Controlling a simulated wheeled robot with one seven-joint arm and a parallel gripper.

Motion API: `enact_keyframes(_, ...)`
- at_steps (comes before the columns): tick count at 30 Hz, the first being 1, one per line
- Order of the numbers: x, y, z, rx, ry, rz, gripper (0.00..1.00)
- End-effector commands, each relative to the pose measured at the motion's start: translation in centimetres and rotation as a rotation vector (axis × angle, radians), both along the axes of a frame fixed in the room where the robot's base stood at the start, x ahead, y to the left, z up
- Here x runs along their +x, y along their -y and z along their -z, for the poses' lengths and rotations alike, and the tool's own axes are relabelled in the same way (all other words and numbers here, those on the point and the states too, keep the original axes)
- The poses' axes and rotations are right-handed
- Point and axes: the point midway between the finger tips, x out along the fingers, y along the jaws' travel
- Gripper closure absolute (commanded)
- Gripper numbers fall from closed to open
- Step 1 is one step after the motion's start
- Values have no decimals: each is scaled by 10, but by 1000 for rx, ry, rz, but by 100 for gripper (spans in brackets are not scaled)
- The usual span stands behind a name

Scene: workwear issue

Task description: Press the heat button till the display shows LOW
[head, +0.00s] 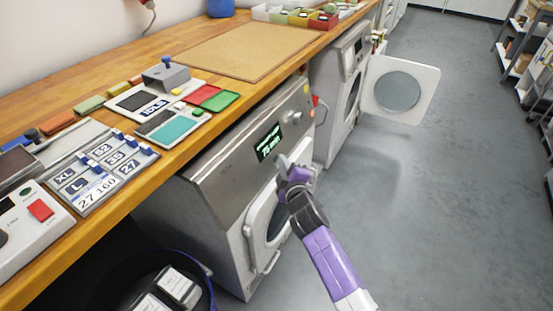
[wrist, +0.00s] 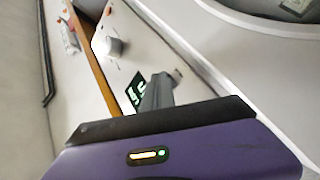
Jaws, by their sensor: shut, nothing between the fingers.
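The near dryer (head: 215,180) stands under the wooden counter, with a dark display (head: 269,142) lit in green on its front panel. The display's lower line looks like "75 min"; its upper line is too small to read surely. In the wrist view the display (wrist: 134,90) is partly behind my fingers. My gripper (head: 283,160) is shut and empty, just in front of the panel, below and right of the display. In the wrist view its fingertips (wrist: 160,80) point at the panel near a small button (wrist: 177,73). I cannot tell contact, nor which control is the heat button.
A round knob (wrist: 111,47) sits on the panel beyond the display. The near dryer's door (head: 265,220) is below my gripper. A second machine (head: 338,95) stands further back with its round-windowed door (head: 400,90) open. The grey floor (head: 440,190) at right is clear.

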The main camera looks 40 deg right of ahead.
Motion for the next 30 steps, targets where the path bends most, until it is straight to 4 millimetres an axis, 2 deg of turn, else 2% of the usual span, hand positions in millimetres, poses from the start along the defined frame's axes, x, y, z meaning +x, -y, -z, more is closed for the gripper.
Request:
enact_keyframes(7,-10,4,-6,1,0,1,100)
enact_keyframes(19,-14,5,-6,0,0,1,100)
enact_keyframes(30,-40,15,-18,1,-2,1,100)
